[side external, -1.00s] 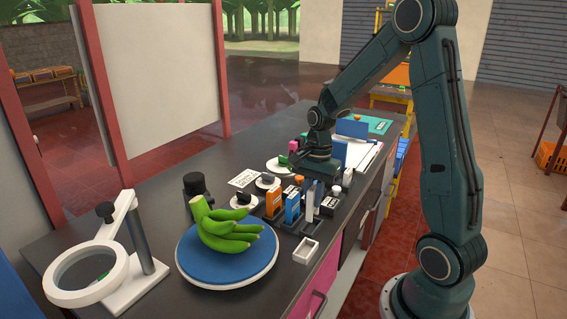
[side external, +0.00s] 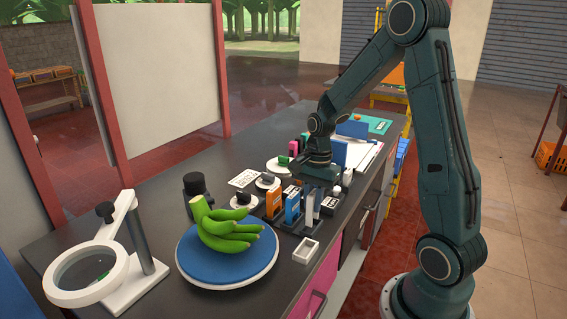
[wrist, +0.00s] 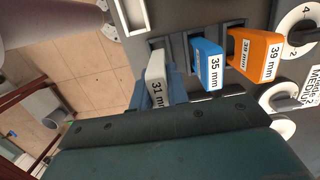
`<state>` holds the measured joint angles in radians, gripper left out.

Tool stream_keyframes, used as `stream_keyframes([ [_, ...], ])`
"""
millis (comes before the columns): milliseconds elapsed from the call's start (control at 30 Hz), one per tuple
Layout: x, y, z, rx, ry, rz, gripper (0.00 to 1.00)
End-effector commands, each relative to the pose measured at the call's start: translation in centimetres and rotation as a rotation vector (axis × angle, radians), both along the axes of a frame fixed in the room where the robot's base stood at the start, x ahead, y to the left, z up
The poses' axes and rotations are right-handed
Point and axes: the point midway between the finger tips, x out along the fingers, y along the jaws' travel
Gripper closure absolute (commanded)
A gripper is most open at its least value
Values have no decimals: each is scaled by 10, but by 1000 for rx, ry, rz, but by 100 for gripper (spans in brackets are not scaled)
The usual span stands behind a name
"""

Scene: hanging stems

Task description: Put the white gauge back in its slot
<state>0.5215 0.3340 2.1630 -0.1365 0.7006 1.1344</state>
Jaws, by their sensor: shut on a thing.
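The white gauge (wrist: 156,78), marked 31 mm, is between the fingers of my gripper (wrist: 158,93) in the wrist view, and they are shut on it. In the side view the gauge (side external: 309,207) stands upright under my gripper (side external: 314,197), at the right end of the gauge row. Its lower end is over or in the dark rack (wrist: 188,42); I cannot tell how deep it sits. The blue 35 mm gauge (wrist: 207,65) and the orange 39 mm gauge (wrist: 254,57) stand in the rack beside it.
A small white tray (side external: 306,251) is in front of the rack. Green bananas (side external: 229,235) lie on a blue round plate (side external: 204,264) to the left. A magnifier stand (side external: 135,240) is at the far left. Round dials (side external: 245,200) and a printed card (side external: 244,178) lie behind the rack.

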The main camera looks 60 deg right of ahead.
Motion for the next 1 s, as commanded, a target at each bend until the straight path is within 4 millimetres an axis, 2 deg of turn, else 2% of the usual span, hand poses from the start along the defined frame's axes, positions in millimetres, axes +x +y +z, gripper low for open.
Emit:
stream_keyframes([
  [1000,0,0,-22,0,1,0,100],
])
